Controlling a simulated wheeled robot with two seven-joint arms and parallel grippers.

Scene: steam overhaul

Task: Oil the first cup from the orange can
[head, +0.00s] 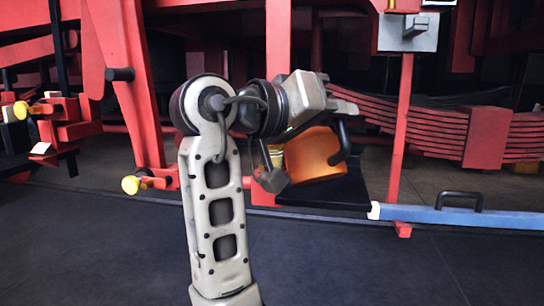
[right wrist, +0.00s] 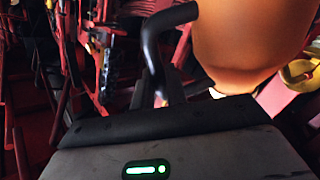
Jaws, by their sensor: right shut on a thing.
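The orange can (head: 312,156) is in the middle of the head view, with a black handle (head: 343,143) on its right side. My right gripper (head: 338,105) is at the top of this handle and shut on it. In the right wrist view the can (right wrist: 250,40) fills the upper right, its black handle (right wrist: 152,40) to its left. A small yellow part (head: 276,158) shows just left of the can, partly hidden by my arm. I cannot tell whether it is the first cup. The can's spout is not clear. My left gripper is not in view.
A black tray (head: 335,194) lies below the can. A red post (head: 401,130) and red leaf springs (head: 455,130) stand to the right. A blue bar (head: 470,218) with a black handle crosses the lower right. Yellow-ended red fittings (head: 150,182) are at left. The dark floor in front is clear.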

